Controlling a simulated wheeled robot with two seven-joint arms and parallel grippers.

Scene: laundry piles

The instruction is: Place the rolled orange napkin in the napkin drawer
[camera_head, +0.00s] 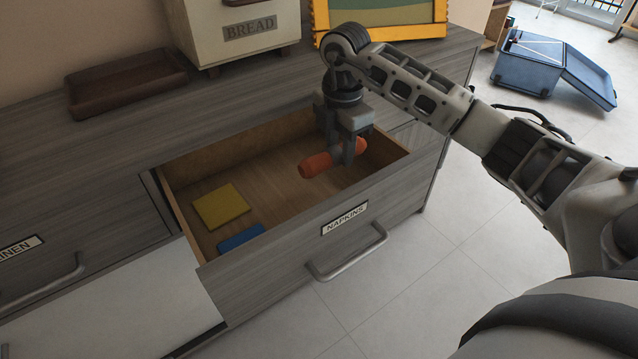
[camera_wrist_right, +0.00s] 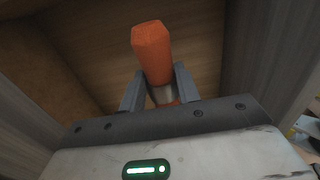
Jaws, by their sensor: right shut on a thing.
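The rolled orange napkin (camera_head: 316,165) is held in my right gripper (camera_head: 347,155), inside the open napkin drawer at its right part. The right gripper points down and is shut around the roll's middle. In the right wrist view the orange roll (camera_wrist_right: 151,52) sticks out beyond the fingers (camera_wrist_right: 159,88), with a greyish band between them. Whether the roll touches the drawer floor I cannot tell. The napkin drawer (camera_head: 290,248) is pulled out and carries a "NAPKINS" label (camera_head: 345,218). My left gripper is not in view.
A folded yellow cloth (camera_head: 221,206) and a folded blue cloth (camera_head: 241,238) lie at the drawer's left. The drawer floor between them and the roll is bare. A bread bin (camera_head: 245,35), brown tray (camera_head: 124,82) and yellow frame (camera_head: 320,22) stand on the dresser top.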

